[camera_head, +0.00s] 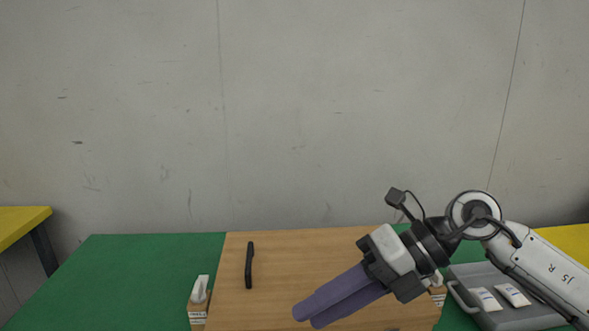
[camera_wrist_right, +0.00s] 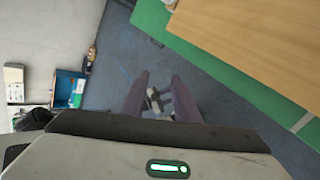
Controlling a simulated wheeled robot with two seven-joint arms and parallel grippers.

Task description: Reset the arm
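My right gripper (camera_head: 309,316) reaches in from the right in the head view, its purple fingers slanting down to the left in front of the wooden board (camera_head: 290,245). In the right wrist view its two fingers (camera_wrist_right: 159,78) stand apart, with the floor showing between them. A small grey and white shape shows between the fingers there; I cannot tell what it is. No item is visibly held. My left gripper is in neither view.
A small box with a white top (camera_head: 200,290) stands at the board's left edge. A grey tray (camera_head: 540,315) with white packets (camera_head: 512,294) lies at right, under my right arm. The green table top (camera_head: 130,270) is clear at left. A blue bin (camera_wrist_right: 68,88) shows in the wrist view.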

